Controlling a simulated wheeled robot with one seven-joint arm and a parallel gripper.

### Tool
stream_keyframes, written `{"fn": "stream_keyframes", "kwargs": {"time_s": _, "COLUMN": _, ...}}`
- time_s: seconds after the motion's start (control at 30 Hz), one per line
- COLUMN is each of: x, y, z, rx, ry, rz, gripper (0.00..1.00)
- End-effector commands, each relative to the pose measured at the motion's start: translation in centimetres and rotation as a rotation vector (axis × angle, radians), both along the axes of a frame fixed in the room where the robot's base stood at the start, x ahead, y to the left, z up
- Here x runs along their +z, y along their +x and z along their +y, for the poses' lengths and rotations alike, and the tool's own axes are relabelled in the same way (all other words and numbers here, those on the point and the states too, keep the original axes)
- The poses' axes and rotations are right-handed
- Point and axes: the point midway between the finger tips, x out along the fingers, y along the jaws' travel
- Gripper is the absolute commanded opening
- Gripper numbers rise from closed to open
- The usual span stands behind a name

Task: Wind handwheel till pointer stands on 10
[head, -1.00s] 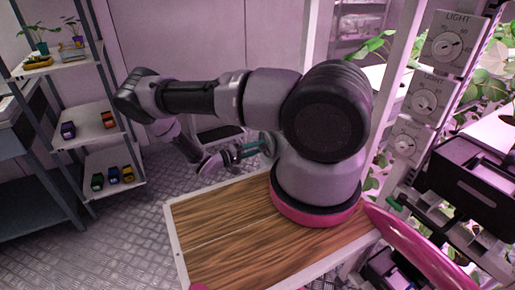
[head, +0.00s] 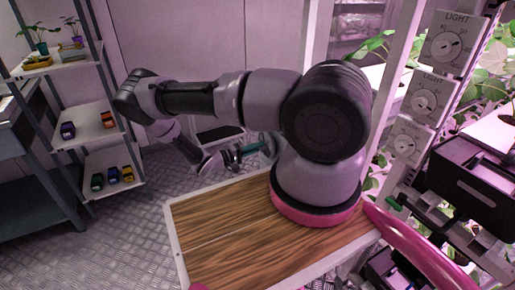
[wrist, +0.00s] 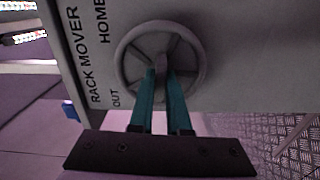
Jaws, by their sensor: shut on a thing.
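The grey spoked handwheel (wrist: 188,48) is mounted on a pale panel (wrist: 240,60) in the wrist view. The panel carries the words RACK MOVER, HOME and OUT. My gripper (wrist: 162,72) has teal fingers reaching over the wheel's face, shut on its small handle between the fingertips. The fingers partly hide the handle and the wheel's lower part. In the head view, my gripper (head: 246,150) is low behind the wooden deck, beside the wheel (head: 268,146), which is partly hidden by my arm. I cannot make out the pointer or a 10 mark.
A shelf rack (head: 100,125) with plants and small coloured toy-like vehicles stands at left. Three dials, including LIGHT (head: 447,47), are on the post at right. Patterned metal floor (head: 150,215) is open at left. Plants and black boxes crowd the right.

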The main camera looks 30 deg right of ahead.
Motion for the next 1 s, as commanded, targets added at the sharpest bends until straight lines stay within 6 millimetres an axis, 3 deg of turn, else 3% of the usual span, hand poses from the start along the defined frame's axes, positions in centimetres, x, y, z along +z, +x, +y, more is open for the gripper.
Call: {"fn": "stream_keyframes", "kwargs": {"time_s": 1.0, "x": -0.06, "y": 0.05, "z": 0.10, "rx": 0.003, "ry": -0.031, "rz": 0.937, "gripper": 0.00}}
